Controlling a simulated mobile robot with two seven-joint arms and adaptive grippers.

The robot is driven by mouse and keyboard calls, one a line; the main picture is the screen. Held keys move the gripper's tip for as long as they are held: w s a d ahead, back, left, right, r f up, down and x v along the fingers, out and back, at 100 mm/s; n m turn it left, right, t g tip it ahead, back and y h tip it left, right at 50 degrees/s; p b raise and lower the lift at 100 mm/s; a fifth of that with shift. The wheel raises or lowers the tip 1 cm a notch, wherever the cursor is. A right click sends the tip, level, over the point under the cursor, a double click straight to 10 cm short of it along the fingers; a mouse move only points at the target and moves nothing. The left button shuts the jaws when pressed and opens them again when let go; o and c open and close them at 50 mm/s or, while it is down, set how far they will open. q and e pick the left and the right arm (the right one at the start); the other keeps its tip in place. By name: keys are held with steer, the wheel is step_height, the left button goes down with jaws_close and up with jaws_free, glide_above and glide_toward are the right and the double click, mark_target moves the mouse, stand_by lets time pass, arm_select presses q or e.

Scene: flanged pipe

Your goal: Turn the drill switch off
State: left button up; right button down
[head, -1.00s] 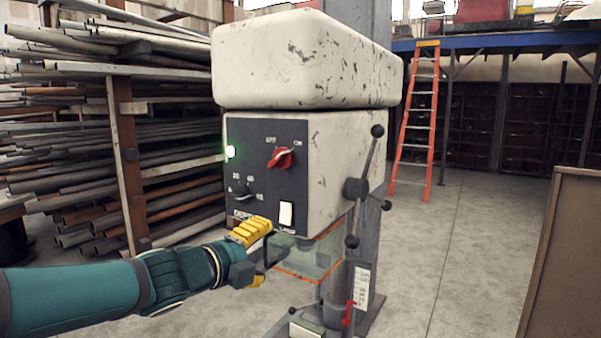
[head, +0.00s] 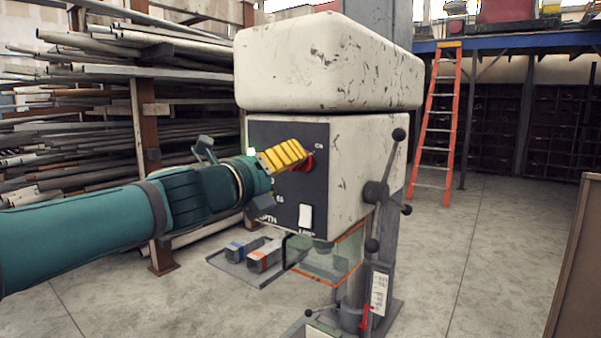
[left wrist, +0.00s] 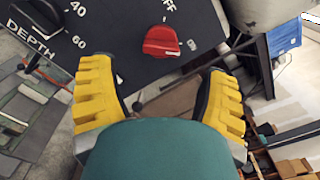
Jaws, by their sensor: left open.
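The drill press (head: 355,170) stands in the middle of the head view, with a dark control panel (head: 290,205) on its front. The red rotary switch (head: 308,163) is mostly hidden behind my left gripper (head: 285,157) there. In the left wrist view the red switch (left wrist: 161,41) shows clearly below the letters "FF", ahead of the gap between the yellow fingers. My left gripper (left wrist: 160,90) is open and empty, with its fingers spread apart and no visible touch on the switch. My right gripper is in neither view.
A white rocker switch (head: 305,217) sits low on the panel. A lever handle (head: 376,193) sticks out at the drill's right side. Pipe racks (head: 70,110) stand at the left, an orange ladder (head: 437,125) behind right. Open floor lies at the right.

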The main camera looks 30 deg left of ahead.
mark_target(297, 166)
arm_select(q)
steer(key=w, duration=0.5)
steer(key=shift+w+d+b, duration=0.2)
steer(key=shift+w+b, duration=0.15)
steer(key=shift+b, duration=0.05)
steer(key=c, duration=1.2)
